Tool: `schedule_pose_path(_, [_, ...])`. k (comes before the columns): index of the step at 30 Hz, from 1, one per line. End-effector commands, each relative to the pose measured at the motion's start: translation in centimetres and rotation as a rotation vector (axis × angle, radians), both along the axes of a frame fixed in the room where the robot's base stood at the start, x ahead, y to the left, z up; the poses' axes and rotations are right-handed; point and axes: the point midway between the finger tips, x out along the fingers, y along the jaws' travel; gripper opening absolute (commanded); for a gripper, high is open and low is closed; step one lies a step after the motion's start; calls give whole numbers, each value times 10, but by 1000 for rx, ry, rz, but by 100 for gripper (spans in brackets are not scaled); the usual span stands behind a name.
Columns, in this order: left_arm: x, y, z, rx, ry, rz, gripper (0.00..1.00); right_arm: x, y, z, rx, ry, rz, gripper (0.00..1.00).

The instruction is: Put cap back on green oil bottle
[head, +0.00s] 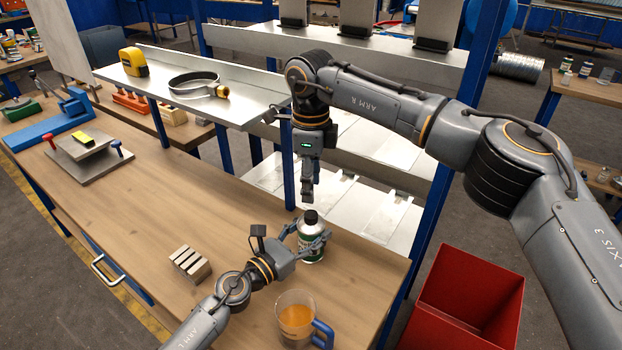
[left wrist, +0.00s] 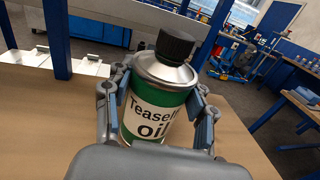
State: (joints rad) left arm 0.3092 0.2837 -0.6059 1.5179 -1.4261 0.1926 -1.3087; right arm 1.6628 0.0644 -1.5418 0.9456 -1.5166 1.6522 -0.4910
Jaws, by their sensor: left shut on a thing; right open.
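The green oil bottle (head: 311,243) stands on the workbench near its right edge, with a white label and silver shoulder. In the left wrist view the bottle (left wrist: 152,112) reads "Teaselin oil", partly cut off by the fingers. A black ribbed cap (left wrist: 175,46) sits on top of its neck; it also shows in the head view (head: 311,216). I cannot tell whether it is tightened. My left gripper (head: 312,246) is shut around the bottle's body from the left. My right gripper (head: 308,196) points down just above the cap, open and apart from it.
A glass mug with orange liquid (head: 296,318) stands near the bottle, close to my left arm. Metal blocks (head: 189,263) lie to the left. A metal shelf (head: 240,105) with a tape measure (head: 133,62) is behind. A red bin (head: 465,300) stands at right.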

Motion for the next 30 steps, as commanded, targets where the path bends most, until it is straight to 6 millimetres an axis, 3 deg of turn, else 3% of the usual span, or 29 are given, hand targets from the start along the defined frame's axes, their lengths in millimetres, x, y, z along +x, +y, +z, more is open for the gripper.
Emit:
schedule_pose_path(15, [0, 0, 1, -1, -1, 0, 0, -1, 0, -70, -2, 2, -1, 46])
schedule_pose_path(27, [0, 0, 0, -1, -1, 0, 0, 0, 0, -76, -1, 0, -1, 46])
schedule_pose_path(30, [0, 0, 0, -1, -1, 0, 0, 0, 0, -76, -1, 0, -1, 26])
